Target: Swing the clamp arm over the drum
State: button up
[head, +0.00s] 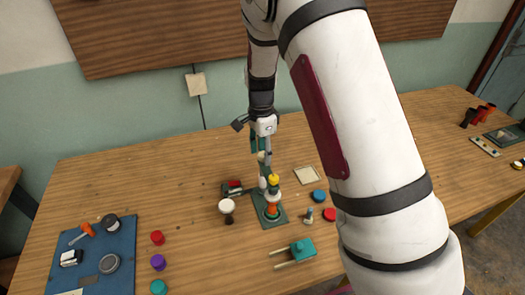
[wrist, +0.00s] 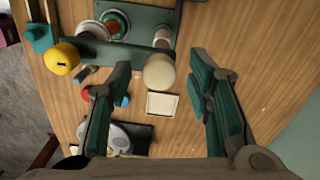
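The green base plate (head: 282,219) stands mid-table with the orange drum (head: 271,210) on it. In the wrist view the drum's round red and green top (wrist: 115,22) shows from above. The dark clamp arm (wrist: 125,53) runs beside the drum in that view, from a yellow knob (wrist: 61,60) at left to a rounded beige post (wrist: 158,72). The yellow knob also shows in the head view (head: 273,179). My gripper (wrist: 161,68) is open, pointing down, its teal fingers on either side of the beige post, apart from it. Its fingertips are small in the head view (head: 264,158).
A white-topped goblet (head: 227,206) stands left of the plate. A square tile (head: 306,175), blue disc (head: 319,196) and red disc (head: 330,214) lie right. A teal block with prongs (head: 301,249) lies in front. A blue mat (head: 120,260) with parts is at left.

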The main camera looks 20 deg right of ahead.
notch_tip(320, 180, up, 12)
jog(key=shift+w, duration=0.2)
dwell(0.4)
jog(key=shift+r, duration=0.1)
notch_tip(320, 180, up, 7)
jog(key=n+t, duration=0.1)
jog(key=n, duration=0.2)
send_over(268, 172)
jog(key=s+r+n+t+y, duration=0.1)
jog(key=s+r+n+t, duration=0.1)
jog(key=s+r+n, duration=0.4)
jog(key=s+r+n+t+h, duration=0.1)
jog(key=s+n, duration=0.6)
jog(key=s, duration=1.1)
jog(key=shift+r+t, duration=0.25)
jog(key=shift+t, duration=0.65)
jog(key=shift+w, duration=0.1)
